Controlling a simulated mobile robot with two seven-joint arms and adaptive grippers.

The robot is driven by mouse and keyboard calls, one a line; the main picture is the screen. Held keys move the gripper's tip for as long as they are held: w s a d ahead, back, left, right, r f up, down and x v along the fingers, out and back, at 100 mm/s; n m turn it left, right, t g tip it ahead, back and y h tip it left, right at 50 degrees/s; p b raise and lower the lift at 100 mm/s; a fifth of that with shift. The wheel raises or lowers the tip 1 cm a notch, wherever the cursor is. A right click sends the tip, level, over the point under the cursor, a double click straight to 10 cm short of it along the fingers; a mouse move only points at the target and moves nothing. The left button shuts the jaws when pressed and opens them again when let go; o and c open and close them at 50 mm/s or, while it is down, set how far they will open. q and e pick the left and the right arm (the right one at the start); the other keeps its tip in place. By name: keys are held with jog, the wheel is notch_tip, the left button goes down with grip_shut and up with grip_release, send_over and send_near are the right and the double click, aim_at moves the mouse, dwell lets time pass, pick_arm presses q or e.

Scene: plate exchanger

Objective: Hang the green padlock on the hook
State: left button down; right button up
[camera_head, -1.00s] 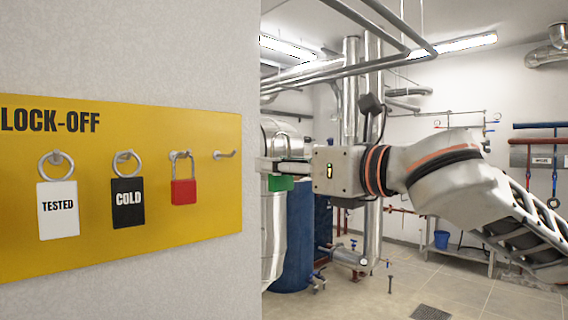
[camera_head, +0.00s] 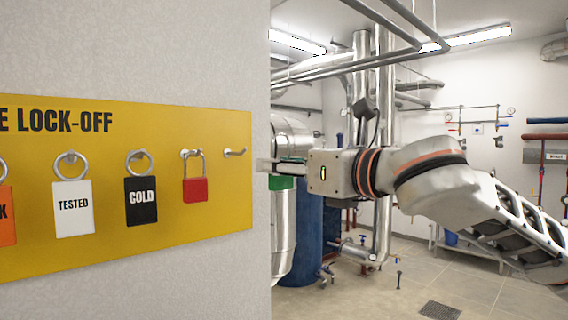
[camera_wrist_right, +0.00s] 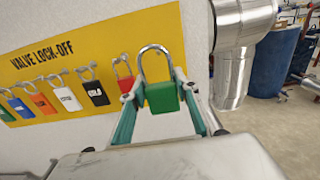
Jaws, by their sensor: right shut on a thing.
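The green padlock (camera_head: 281,182) is in my right gripper (camera_head: 268,166), to the right of the yellow board's edge in the head view. In the right wrist view the green padlock (camera_wrist_right: 161,96) sits between the fingers of my right gripper (camera_wrist_right: 160,100), with its silver shackle upright. A bare hook (camera_head: 235,152) sticks out near the board's right end, apart from the padlock and left of it. In the head view the gripper hides the padlock's shackle. My left gripper is not in view.
The yellow lock-off board (camera_head: 225,215) holds a red padlock (camera_head: 195,190), a black COLD tag (camera_head: 141,212) and a white TESTED tag (camera_head: 73,225) on hooks. The red padlock hangs just left of the bare hook. Pipes and a blue tank (camera_head: 308,235) stand behind.

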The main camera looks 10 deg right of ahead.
jog(key=shift+w+a, duration=0.15)
jog(key=shift+w, duration=0.05)
jog(key=shift+w+a, duration=0.15)
jog(key=shift+w, duration=0.15)
jog(key=shift+p+x, duration=0.65)
jog(key=shift+x, duration=0.3)
jog(key=shift+w+a+f, duration=0.15)
jog(key=shift+w+a, duration=0.05)
jog(key=shift+w, duration=0.1)
jog(key=shift+w+a, duration=0.15)
jog(key=shift+w, duration=0.05)
jog(key=shift+p+x, duration=0.65)
jog(key=shift+x, duration=0.15)
jog(key=shift+w+a+f, duration=0.15)
jog(key=shift+w+a, duration=0.05)
jog(key=shift+w, duration=0.1)
jog(key=shift+w+a+p, duration=0.2)
jog(key=shift+w+p, duration=0.05)
jog(key=shift+p, duration=0.1)
